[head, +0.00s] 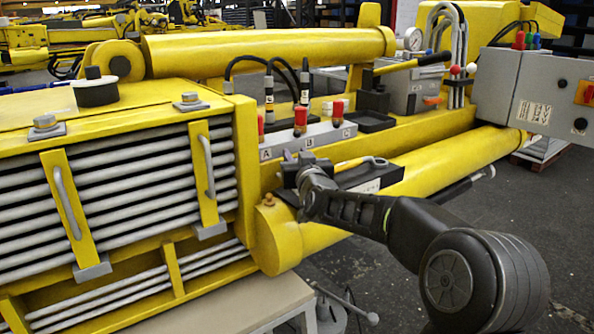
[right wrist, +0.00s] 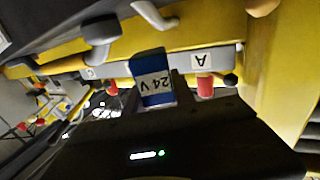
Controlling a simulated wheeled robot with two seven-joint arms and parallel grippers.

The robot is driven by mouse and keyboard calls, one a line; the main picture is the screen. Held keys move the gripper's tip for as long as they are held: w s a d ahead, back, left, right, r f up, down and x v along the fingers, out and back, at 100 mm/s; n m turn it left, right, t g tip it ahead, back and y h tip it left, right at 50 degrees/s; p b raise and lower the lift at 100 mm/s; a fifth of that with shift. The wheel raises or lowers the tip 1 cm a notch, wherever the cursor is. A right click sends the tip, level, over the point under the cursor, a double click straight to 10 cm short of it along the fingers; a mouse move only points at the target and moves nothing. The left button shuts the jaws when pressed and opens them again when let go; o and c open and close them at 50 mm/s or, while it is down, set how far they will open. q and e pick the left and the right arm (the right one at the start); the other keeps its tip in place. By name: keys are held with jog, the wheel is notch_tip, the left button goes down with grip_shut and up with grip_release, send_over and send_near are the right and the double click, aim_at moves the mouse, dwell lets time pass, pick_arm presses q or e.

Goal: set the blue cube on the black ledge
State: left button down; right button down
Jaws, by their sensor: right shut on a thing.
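The blue cube (right wrist: 150,67) shows in the right wrist view, with a white band marked "24 V" that reads upside down. My right gripper (head: 303,160) is shut on it, in front of the grey block lettered A, B, C. In the head view the cube is mostly hidden by the gripper. A black ledge (head: 372,176) with a pale label sticks out from the yellow boom just right of the gripper, and a yellow-handled tool (head: 376,162) lies on it. I cannot tell whether the cube touches the ledge. My left gripper is not in view.
The lettered grey block (head: 318,138) carries red-capped connectors (head: 300,117) with black cables above. The yellow lower cylinder (head: 430,165) runs below the ledge. A grey control box (head: 538,97) stands at the right.

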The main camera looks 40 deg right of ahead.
notch_tip(320, 180, down, 4)
jog(key=shift+r, duration=0.25)
jog(key=shift+f, duration=0.1)
jog(key=shift+f, duration=0.1)
jog(key=c, duration=1.1)
grip_release()
jog(key=shift+o, duration=0.2)
jog(key=shift+p, duration=0.3)
jog(key=shift+s+a, duration=0.15)
jog(key=shift+s, duration=0.15)
jog(key=b+v, duration=0.3)
jog(key=v, duration=0.8)
jog(key=shift+s+b, duration=0.2)
jog(key=shift+b, duration=0.15)
